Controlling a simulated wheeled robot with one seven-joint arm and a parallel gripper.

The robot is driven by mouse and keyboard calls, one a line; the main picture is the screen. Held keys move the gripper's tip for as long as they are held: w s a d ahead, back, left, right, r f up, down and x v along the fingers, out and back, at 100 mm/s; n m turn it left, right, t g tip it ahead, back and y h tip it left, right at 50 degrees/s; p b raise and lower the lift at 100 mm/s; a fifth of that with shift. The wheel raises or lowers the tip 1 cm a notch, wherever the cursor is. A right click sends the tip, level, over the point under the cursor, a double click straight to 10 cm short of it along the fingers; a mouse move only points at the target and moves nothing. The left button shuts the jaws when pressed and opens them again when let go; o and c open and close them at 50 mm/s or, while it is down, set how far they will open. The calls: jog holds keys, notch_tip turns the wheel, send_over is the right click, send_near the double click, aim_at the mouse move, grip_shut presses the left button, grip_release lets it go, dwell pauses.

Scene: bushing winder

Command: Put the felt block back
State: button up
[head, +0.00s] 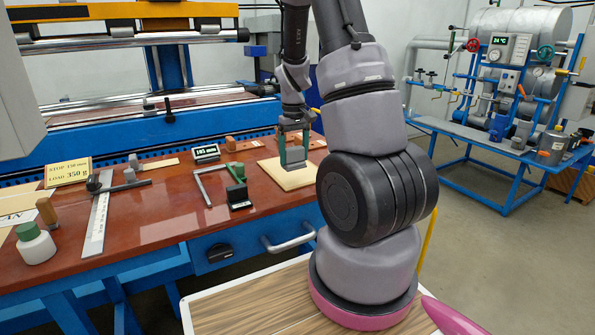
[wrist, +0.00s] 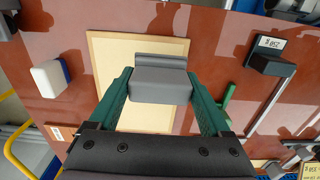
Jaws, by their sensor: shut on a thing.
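My gripper (wrist: 163,90) has green fingers and is shut on a grey block (wrist: 160,84) with a raised ridge along its far side. The block looks like the felt block, though its material is hard to tell. It is over a pale board with a light border (wrist: 110,62), which lies on the red-brown bench top. I cannot tell whether the block touches the board.
A white block with a blue side (wrist: 49,78) lies left of the board in the wrist view. In the head view a small display (head: 206,153), a metal square (head: 203,187) and a black-and-green item (head: 238,192) stand left of the board. A steel ruler (head: 98,215) lies farther left.

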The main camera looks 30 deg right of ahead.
aim_at(293, 168)
jog(key=shift+f, duration=2.4)
jog(key=shift+f, duration=0.1)
jog(key=o, duration=1.3)
jog(key=shift+c, duration=0.2)
jog(key=shift+a, duration=0.1)
notch_tip(293, 168, up, 12)
jog(key=shift+r, duration=0.2)
jog(key=s+a+r+m+t+y, duration=0.1)
jog(key=s+a+r+m+t, duration=0.1)
jog(key=s+a+r, duration=0.4)
jog(key=s+a+r+m+t+y, duration=0.1)
jog(key=s+a+r+t, duration=0.4)
jog(key=s+r, duration=0.8)
jog(key=shift+s+a+r+m, duration=0.35)
jog(key=shift+a+m, duration=0.45)
jog(key=shift+a, duration=0.35)
